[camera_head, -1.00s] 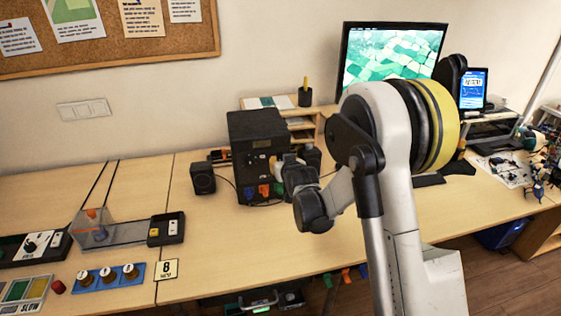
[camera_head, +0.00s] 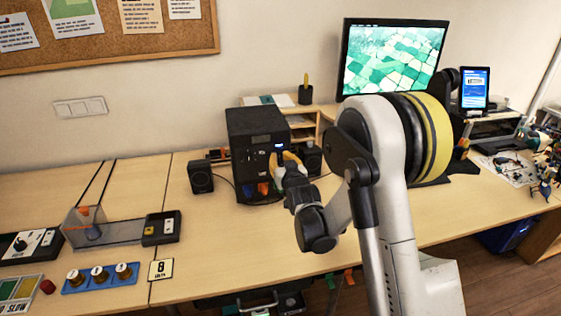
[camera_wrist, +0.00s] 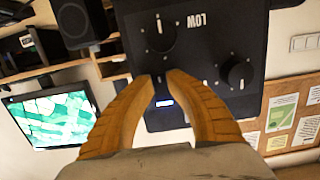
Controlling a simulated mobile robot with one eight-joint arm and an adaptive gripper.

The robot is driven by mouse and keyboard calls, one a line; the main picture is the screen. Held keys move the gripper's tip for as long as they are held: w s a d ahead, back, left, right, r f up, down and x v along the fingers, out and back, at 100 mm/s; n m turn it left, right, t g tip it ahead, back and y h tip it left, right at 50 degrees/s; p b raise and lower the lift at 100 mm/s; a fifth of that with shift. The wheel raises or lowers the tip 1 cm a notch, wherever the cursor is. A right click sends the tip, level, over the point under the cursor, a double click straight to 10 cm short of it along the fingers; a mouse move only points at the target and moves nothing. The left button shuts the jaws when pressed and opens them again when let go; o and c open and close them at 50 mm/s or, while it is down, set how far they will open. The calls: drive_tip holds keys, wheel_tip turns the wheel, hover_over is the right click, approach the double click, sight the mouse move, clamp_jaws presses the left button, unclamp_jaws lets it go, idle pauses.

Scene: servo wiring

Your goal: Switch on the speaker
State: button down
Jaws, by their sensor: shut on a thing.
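The speaker box (camera_head: 252,124) is a black upright cabinet on the desk. Its front panel (camera_wrist: 240,40) fills the upper middle of the wrist view upside down, with a "LOW" label, a round knob (camera_wrist: 236,73) and a larger dial (camera_wrist: 160,34). A small blue-white light (camera_wrist: 164,103) glows on the panel between my fingers. My gripper (camera_wrist: 160,76) has yellow-orange fingers at the panel, closed on a small dark switch that is mostly hidden between the tips. In the head view my gripper (camera_head: 287,160) is at the cabinet's front right, beside the lit spot.
Small black speakers stand left (camera_head: 201,177) and right (camera_head: 311,160) of the cabinet. A monitor (camera_head: 392,58) and a tablet (camera_head: 473,89) stand to the right. A clear box (camera_head: 90,226) and panels occupy the left desk.

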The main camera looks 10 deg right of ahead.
drive_tip(key=shift+r, duration=0.1)
drive_tip(key=c, duration=1.3)
unclamp_jaws()
drive_tip(key=shift+o, duration=0.2)
drive_tip(key=s+r, duration=0.1)
drive_tip(key=s, duration=1.1)
drive_tip(key=shift+r, duration=0.25)
drive_tip(key=s+r+g, duration=0.3)
drive_tip(key=s+g, duration=0.6)
drive_tip(key=s, duration=2.1)
